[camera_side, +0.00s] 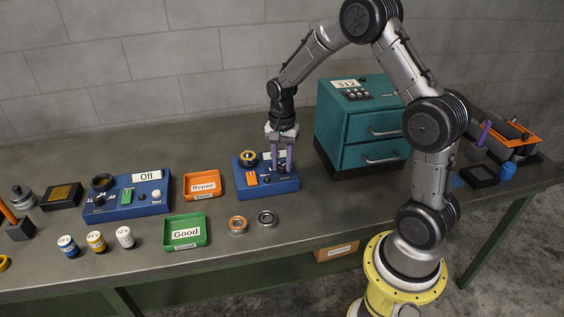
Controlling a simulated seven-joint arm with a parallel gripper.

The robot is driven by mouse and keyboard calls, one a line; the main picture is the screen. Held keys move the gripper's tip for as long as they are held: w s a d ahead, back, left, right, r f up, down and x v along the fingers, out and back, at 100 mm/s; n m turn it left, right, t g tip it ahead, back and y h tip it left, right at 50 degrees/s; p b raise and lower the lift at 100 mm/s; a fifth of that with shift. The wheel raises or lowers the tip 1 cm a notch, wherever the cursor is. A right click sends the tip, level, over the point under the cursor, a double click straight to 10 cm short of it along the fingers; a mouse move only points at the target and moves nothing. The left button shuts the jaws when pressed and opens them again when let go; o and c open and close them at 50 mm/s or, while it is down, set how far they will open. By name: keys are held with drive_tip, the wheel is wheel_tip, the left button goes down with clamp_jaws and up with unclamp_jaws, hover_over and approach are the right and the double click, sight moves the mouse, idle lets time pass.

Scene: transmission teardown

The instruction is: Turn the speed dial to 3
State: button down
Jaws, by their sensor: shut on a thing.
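A blue control box (246,190) stands near the middle of the bench. It carries an orange switch (251,180), a round bearing seat (248,157) at its back left and a partly covered white label. My gripper (281,168) points straight down over the right part of this box. Its two purple fingers are closed around a small knob, which looks like the speed dial. The fingers hide most of the dial, so I cannot read its setting.
A second blue box (155,208) marked "Off" stands left, beyond the orange Repair tray (202,184). The green Good tray (186,231) and two bearing rings (238,225) lie in front. A teal drawer cabinet (345,130) stands close on the right.

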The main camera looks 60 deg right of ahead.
sight(282, 166)
drive_tip(key=shift+r, duration=0.15)
drive_tip(key=c, duration=0.6)
unclamp_jaws()
wheel_tip(282, 166, up, 14)
drive_tip(key=shift+f, duration=0.15)
